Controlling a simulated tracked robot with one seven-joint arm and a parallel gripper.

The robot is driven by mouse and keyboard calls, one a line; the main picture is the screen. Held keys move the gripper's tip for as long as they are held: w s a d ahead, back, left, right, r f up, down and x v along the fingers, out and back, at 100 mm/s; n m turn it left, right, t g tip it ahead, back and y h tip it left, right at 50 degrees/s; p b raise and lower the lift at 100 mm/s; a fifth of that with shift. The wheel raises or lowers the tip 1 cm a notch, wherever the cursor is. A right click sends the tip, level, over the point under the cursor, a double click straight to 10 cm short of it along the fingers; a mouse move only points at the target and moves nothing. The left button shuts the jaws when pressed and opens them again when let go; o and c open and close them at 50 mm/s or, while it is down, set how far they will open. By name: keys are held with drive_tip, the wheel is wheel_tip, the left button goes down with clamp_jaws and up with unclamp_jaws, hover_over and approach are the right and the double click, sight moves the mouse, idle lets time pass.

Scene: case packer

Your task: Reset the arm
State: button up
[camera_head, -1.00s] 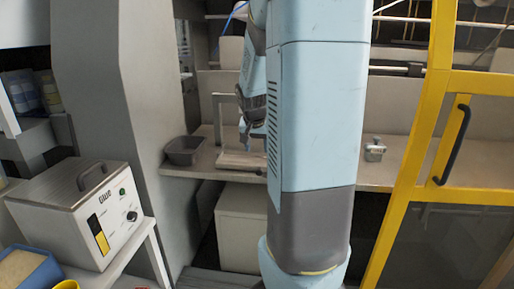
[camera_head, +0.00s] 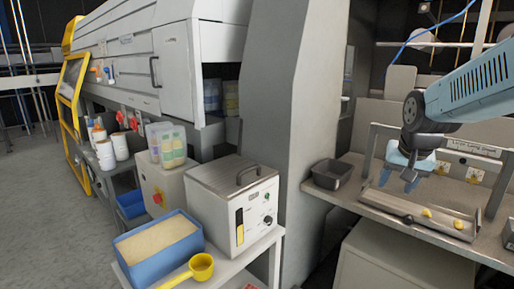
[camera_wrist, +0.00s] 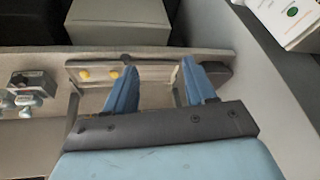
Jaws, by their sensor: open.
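My gripper (camera_head: 398,182) is at the right of the head view, on the end of my light blue arm (camera_head: 480,82), which comes in from the right edge. It points down over the workbench, above the left part of a shallow tray (camera_head: 392,205). In the wrist view the two blue fingers of my gripper (camera_wrist: 158,66) are spread apart with nothing between them. Two small yellow pieces lie in the tray, one of them (camera_head: 427,213) nearer the middle; they also show left of the fingers in the wrist view (camera_wrist: 84,75).
A dark grey bin (camera_head: 331,174) stands on the bench left of the tray. A grey column (camera_head: 292,130) separates the bench from a side table with a white control box (camera_head: 238,203), a blue powder bin (camera_head: 135,265) and a yellow scoop (camera_head: 200,268). Floor shows at far left.

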drive_tip(key=s+a+r+n, duration=0.1)
drive_tip(key=s+a+n, duration=0.1)
drive_tip(key=s+a, duration=0.3)
drive_tip(key=s+a+r+n+t+y, duration=0.1)
drive_tip(key=s+a+r+n, duration=0.1)
drive_tip(key=s+a, duration=0.3)
drive_tip(key=shift+s+a+r+n, duration=0.3)
drive_tip(key=shift+s+n, duration=0.1)
drive_tip(key=shift+s, duration=0.95)
